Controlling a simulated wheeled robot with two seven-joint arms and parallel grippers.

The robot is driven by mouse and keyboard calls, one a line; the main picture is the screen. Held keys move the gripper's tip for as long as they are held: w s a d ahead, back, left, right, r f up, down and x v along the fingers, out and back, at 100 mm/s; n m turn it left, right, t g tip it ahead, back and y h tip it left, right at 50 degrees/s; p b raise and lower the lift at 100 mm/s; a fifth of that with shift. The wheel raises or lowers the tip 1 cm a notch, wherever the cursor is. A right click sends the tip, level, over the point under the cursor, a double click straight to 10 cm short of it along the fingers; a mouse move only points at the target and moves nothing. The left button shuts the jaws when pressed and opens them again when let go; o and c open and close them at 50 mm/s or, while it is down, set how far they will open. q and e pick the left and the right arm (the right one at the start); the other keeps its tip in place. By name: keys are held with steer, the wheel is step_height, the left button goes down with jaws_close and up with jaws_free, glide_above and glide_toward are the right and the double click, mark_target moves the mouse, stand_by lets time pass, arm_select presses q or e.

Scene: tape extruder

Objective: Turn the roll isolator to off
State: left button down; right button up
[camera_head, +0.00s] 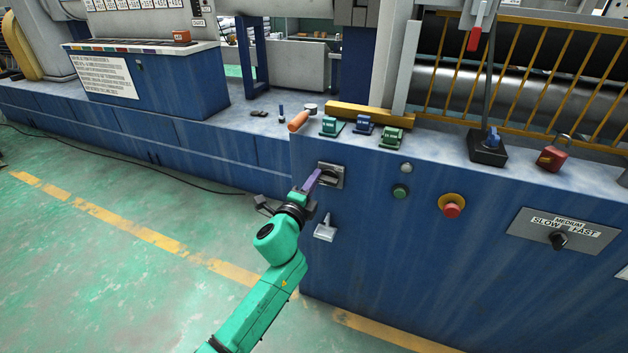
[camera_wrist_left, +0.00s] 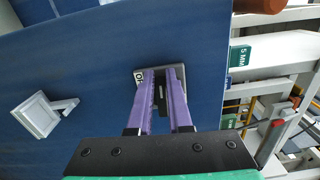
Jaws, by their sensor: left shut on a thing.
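The roll isolator (camera_head: 331,176) is a dark knob on a grey plate on the blue cabinet front. In the left wrist view its plate (camera_wrist_left: 141,74) carries a label that seems to read "OF", partly covered by a finger. My left gripper (camera_head: 314,179), with purple fingers, reaches it from the lower left. In the left wrist view the fingers (camera_wrist_left: 162,86) are shut on the dark knob, with the knob between their tips. Which way the knob points is mostly hidden by the fingers. My right gripper is not in view.
A grey hook-like bracket (camera_head: 326,229) sticks out just below the isolator. To the right are a green button (camera_head: 400,191), a red emergency stop (camera_head: 452,207) and a speed selector (camera_head: 558,240). A red padlock (camera_head: 551,157) and an orange-handled tool (camera_head: 299,121) lie on the ledge above.

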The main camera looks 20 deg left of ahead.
arm_select(q)
steer(key=shift+d+f+n, duration=0.35)
steer(key=shift+f+n, duration=0.05)
steer(key=shift+f, duration=0.05)
steer(key=c, duration=0.8)
jaws_free()
steer(key=shift+c, duration=0.2)
steer(key=shift+d+r, duration=0.1)
steer(key=shift+r, duration=0.1)
steer(key=shift+a+r, duration=0.1)
steer(key=shift+a, duration=0.1)
steer(key=shift+s, duration=0.1)
